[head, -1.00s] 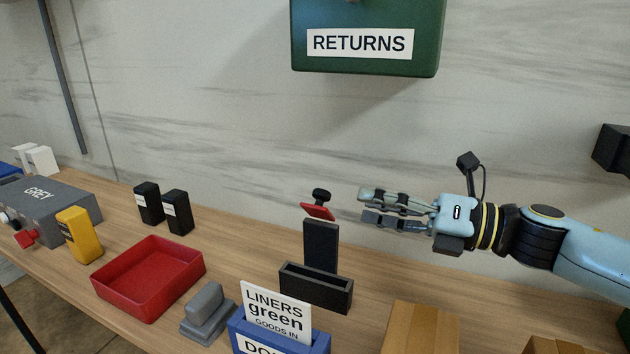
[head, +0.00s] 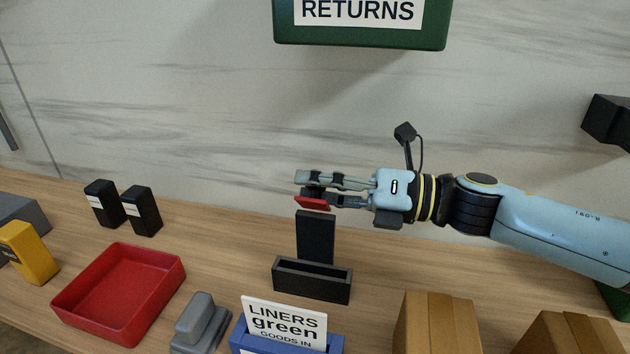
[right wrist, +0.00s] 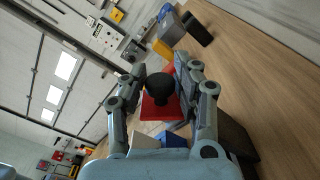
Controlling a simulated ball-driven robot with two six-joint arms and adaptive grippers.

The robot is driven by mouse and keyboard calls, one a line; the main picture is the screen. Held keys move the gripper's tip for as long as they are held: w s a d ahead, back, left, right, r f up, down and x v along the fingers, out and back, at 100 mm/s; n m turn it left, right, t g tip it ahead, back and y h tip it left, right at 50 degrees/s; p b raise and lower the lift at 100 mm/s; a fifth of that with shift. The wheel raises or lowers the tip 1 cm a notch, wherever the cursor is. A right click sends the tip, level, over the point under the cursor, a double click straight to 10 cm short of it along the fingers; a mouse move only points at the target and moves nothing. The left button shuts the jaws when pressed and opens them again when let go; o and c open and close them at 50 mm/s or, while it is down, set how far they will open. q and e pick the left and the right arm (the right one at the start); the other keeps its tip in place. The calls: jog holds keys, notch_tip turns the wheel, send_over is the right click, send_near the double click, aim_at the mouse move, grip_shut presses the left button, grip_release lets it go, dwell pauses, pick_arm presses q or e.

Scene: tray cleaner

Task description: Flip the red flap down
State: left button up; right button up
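The red flap (head: 313,203) sits at the top of a black upright stand (head: 316,237) on the bench. In the right wrist view the red flap (right wrist: 160,108) carries a round black knob (right wrist: 160,87). My right gripper (head: 306,185) comes in from the right at flap height. Its two fingers are apart, one on either side of the knob, and the right wrist view shows the gripper (right wrist: 160,72) with small gaps beside the knob. In the head view the fingers partly hide the knob. My left gripper is out of view.
A black open box (head: 312,285) forms the stand's foot. A blue holder with a LINERS card (head: 284,325) is in front. A red tray (head: 75,320) and black bottles (head: 143,211) stand left. Cardboard boxes (head: 437,325) are at front right. The green RETURNS box (head: 360,37) hangs above.

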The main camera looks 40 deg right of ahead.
jog(key=shift+c, duration=1)
grip_shut()
jog(key=shift+w, duration=0.1)
jog(key=shift+a+f, duration=0.1)
jog(key=shift+a, duration=0.05)
jog(key=n+b, duration=0.1)
jog(key=n, duration=0.1)
jog(key=s+a+n+b, duration=0.1)
jog(key=b, duration=0.1)
jog(key=f+n+b, duration=0.1)
jog(key=n+b, duration=0.1)
jog(key=shift+s+a+n, duration=0.25)
jog(key=shift+s+n, duration=0.05)
pick_arm(q)
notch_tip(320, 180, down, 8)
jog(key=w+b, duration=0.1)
jog(key=b, duration=0.2)
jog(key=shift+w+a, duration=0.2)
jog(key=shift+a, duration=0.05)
pick_arm(e)
jog(key=shift+s+a+f+n, duration=0.2)
jog(key=shift+a+f+n, duration=0.05)
jog(key=shift+n, duration=0.7)
jog(key=shift+s+a+f+n, duration=0.2)
jog(key=shift+a+n, duration=0.05)
jog(key=shift+n, duration=0.7)
